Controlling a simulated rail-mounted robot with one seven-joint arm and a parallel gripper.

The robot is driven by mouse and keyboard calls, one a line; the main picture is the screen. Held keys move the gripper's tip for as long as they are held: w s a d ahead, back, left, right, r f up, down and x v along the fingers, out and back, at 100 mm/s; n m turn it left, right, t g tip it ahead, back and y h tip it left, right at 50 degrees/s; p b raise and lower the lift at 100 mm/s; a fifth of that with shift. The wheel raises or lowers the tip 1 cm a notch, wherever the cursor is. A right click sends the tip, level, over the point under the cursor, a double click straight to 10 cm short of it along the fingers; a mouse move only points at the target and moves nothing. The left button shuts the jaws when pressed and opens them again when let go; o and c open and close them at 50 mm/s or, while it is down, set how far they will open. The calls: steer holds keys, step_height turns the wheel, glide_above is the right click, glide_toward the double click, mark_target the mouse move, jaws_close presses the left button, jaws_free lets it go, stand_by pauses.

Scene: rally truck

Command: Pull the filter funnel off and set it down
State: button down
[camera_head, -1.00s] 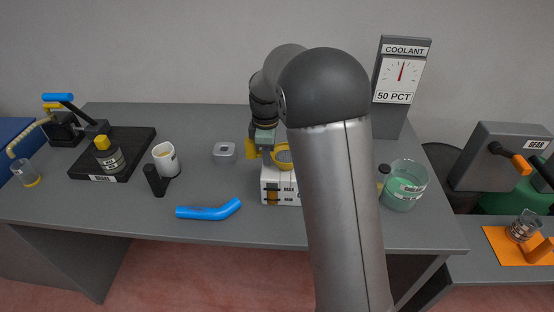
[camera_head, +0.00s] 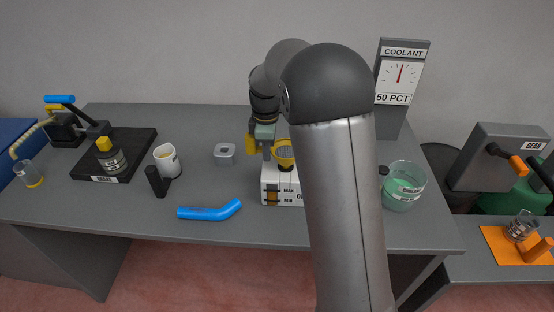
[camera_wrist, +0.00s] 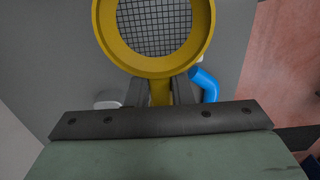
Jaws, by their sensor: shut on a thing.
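The filter funnel is a yellow ring (camera_head: 284,146) with a mesh inside. In the wrist view, its yellow rim (camera_wrist: 155,66) and grid mesh (camera_wrist: 155,25) fill the top middle. My gripper (camera_wrist: 160,92) is shut on the funnel's yellow tab, one finger on each side. In the head view my gripper (camera_head: 266,152) is just left of the ring. The funnel is above a white oil tank (camera_head: 281,184) marked MAX and MIN. A dark part shows between ring and tank; I cannot tell if it is tank neck or spout. My arm hides the tank's right side.
A blue bent hose (camera_head: 209,212) lies at the front. A small grey lidded box (camera_head: 224,154), a white mug (camera_head: 167,161) and a black block (camera_head: 156,181) stand left. A glass coolant jar (camera_head: 403,188) stands right.

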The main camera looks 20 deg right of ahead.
steer(key=shift+r+p, duration=1.2)
steer(key=shift+r, duration=0.65)
steer(key=shift+r, duration=0.2)
steer(key=shift+r+p, duration=1.45)
steer(key=shift+r, duration=0.45)
